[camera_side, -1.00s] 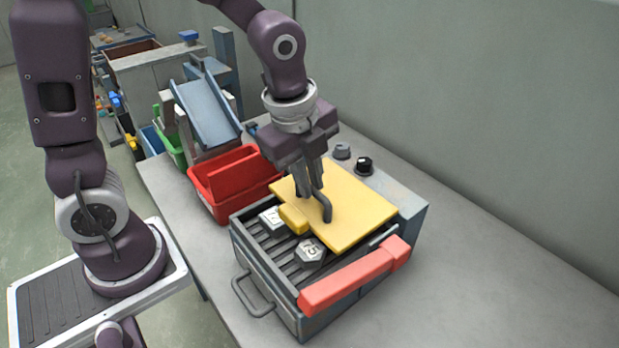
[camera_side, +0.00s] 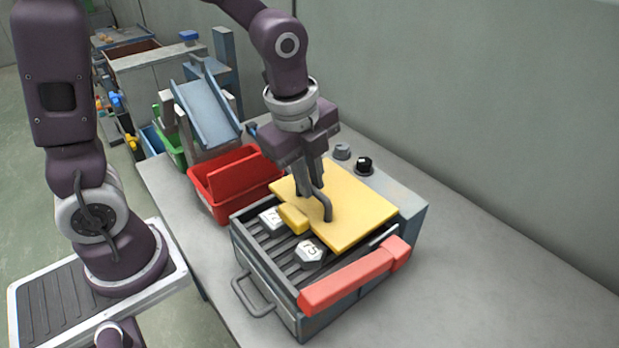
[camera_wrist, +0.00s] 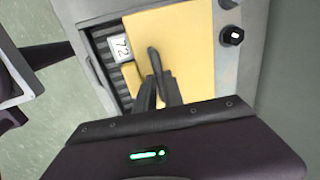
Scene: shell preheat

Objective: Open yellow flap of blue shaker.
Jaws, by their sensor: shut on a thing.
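The blue shaker (camera_side: 414,232) is a grey-blue box on the bench with a slatted tray at its front. Its yellow flap (camera_side: 355,205) lies flat over the back part; it also shows in the wrist view (camera_wrist: 190,55). A dark bent handle (camera_side: 327,208) stands on the flap near its left edge. My gripper (camera_side: 312,187) points down and is shut on the handle, seen also in the wrist view (camera_wrist: 160,92). The fingers partly hide where they grip the handle. A small yellow block (camera_side: 293,218) sits at the flap's left edge.
Two numbered pale blocks, a left one (camera_side: 271,219) and a hexagonal one (camera_side: 311,253), lie on the slats. A red bar (camera_side: 350,280) runs along the right side. A red bin (camera_side: 232,180) stands at left. Knobs (camera_side: 364,165) are behind. The bench at right is clear.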

